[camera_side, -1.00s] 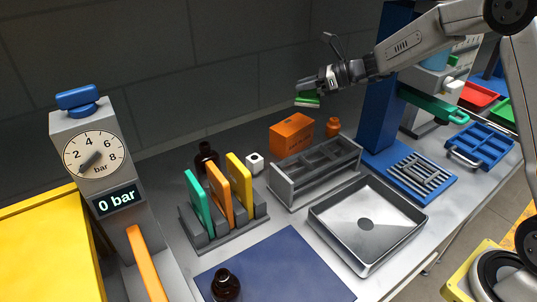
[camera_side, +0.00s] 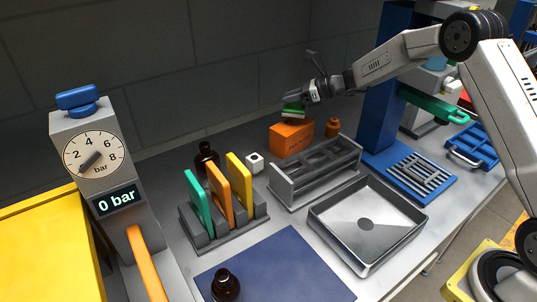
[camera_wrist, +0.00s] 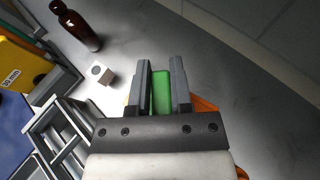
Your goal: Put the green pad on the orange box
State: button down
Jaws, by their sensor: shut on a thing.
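The green pad (camera_side: 293,107) is a small green block with a pale underside. My gripper (camera_side: 295,103) is shut on it, and the pad (camera_wrist: 161,92) shows between both fingers in the wrist view. The orange box (camera_side: 291,138) stands on the bench behind the grey rack. The pad is just above the box's top in the side view; I cannot tell whether they touch. In the wrist view the gripper (camera_wrist: 160,88) hides most of the box, and only orange corners (camera_wrist: 203,104) show.
A grey compartment rack (camera_side: 315,170) stands in front of the box. A brown bottle (camera_side: 207,157) and upright coloured plates (camera_side: 221,195) stand farther left. A steel tray (camera_side: 368,222) lies in front.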

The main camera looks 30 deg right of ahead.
aim_at(300, 107)
jog(key=shift+w+f, duration=0.15)
jog(key=shift+f, duration=1.5)
jog(key=shift+f, duration=0.1)
jog(key=c, duration=0.5)
grip_release()
jog(key=shift+c, duration=0.2)
jog(key=shift+s+d+r, duration=0.3)
jog(key=shift+s+d, duration=0.05)
jog(key=shift+d, duration=0.05)
jog(key=shift+v, duration=0.95)
jog(key=shift+r, duration=3.5)
